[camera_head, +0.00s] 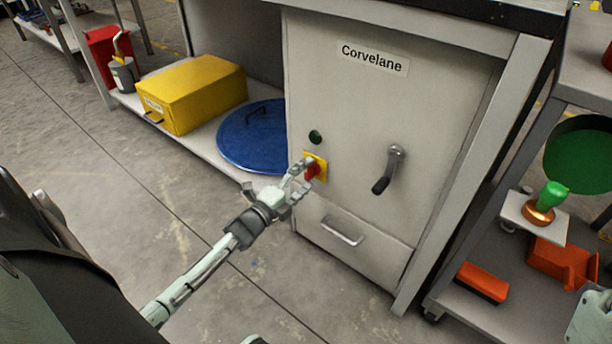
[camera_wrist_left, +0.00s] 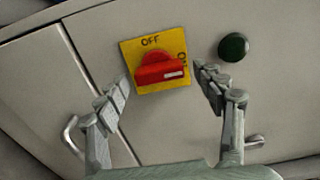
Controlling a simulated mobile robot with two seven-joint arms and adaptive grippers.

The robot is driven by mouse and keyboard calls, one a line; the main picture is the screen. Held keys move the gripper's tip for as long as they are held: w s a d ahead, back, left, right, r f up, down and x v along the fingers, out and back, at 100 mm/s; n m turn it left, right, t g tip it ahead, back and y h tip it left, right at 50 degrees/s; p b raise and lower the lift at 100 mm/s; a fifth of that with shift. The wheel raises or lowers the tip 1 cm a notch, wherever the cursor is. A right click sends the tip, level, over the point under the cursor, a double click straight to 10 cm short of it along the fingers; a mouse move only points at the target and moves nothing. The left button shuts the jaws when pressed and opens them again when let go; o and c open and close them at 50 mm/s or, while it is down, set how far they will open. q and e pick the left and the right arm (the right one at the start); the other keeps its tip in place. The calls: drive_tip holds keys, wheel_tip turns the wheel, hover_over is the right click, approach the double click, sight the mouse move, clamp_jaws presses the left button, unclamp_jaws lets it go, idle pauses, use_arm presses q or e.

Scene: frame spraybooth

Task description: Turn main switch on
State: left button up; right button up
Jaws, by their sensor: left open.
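The main switch is a red rotary knob (camera_wrist_left: 156,70) on a yellow plate (camera_wrist_left: 130,50) marked OFF at the top and ON at the right. In the left wrist view the knob's bar lies roughly crosswise, its white mark at the right end, just below the ON letters. In the head view the yellow plate (camera_head: 321,165) sits on the cabinet front, partly hidden by my fingers. My left gripper (camera_head: 301,175) is open in front of it. In the left wrist view its fingers (camera_wrist_left: 163,84) stand either side of the knob, apart from it.
The grey cabinet (camera_head: 350,120) labelled Corvelane has a dark green round button (camera_head: 315,137), a lever handle (camera_head: 388,170) and a lower drawer handle (camera_head: 342,232). A yellow box (camera_head: 200,90) and blue lid (camera_head: 250,140) lie on the shelf at left. A cart (camera_head: 490,240) stands at right.

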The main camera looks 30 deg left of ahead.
use_arm(q)
drive_tip(key=s, duration=1.1)
drive_tip(key=shift+s+a, duration=0.3)
drive_tip(key=shift+a, duration=0.15)
